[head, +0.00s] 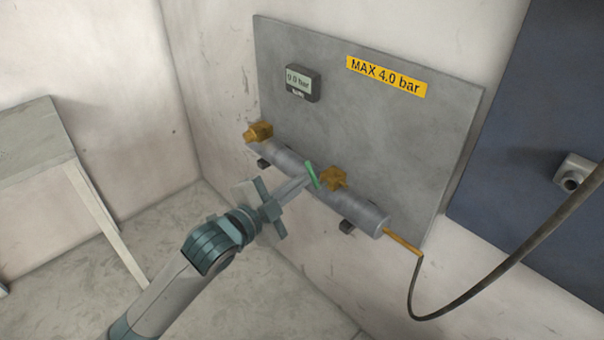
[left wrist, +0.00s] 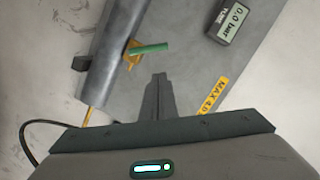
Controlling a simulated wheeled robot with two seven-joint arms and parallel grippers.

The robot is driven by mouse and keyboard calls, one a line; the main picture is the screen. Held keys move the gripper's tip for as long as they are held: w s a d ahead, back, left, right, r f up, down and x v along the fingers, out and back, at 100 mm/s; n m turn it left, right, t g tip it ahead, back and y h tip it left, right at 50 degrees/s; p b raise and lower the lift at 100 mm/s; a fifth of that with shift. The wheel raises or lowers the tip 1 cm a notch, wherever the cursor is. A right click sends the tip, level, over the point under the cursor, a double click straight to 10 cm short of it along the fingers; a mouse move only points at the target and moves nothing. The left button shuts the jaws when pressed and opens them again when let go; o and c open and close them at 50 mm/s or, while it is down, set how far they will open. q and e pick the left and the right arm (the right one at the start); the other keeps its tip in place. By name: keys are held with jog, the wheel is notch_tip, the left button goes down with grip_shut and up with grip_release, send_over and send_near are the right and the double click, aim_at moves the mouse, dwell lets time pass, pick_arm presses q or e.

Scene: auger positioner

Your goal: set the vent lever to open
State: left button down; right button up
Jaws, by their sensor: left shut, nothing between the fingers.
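The vent lever is a short green bar (head: 312,175) beside a brass valve body (head: 333,177) on a grey horizontal pipe (head: 349,204). In the left wrist view the green lever (left wrist: 150,48) sticks out crosswise to the pipe (left wrist: 115,50), over the brass valve (left wrist: 132,56). My left gripper (head: 304,181) is shut and empty, with its fingertips close to the lever in the head view. In the left wrist view the fingertips (left wrist: 158,77) show a gap from the lever; I cannot tell the exact depth. My right gripper is in neither view.
The pipe is on a grey wall panel (head: 420,130) with a gauge reading 0.0 bar (head: 303,82) and a yellow "MAX 4.0 bar" label (head: 386,76). Another brass fitting (head: 258,132) is at the pipe's left end. A dark hose (head: 500,270) hangs at right. A grey table (head: 35,145) stands at left.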

pick_arm(q)
jog(key=w, duration=0.1)
jog(key=w+f, duration=0.1)
jog(key=w, duration=0.1)
jog(key=w+f, duration=0.1)
jog(key=w, duration=0.1)
jog(key=shift+d, duration=0.35)
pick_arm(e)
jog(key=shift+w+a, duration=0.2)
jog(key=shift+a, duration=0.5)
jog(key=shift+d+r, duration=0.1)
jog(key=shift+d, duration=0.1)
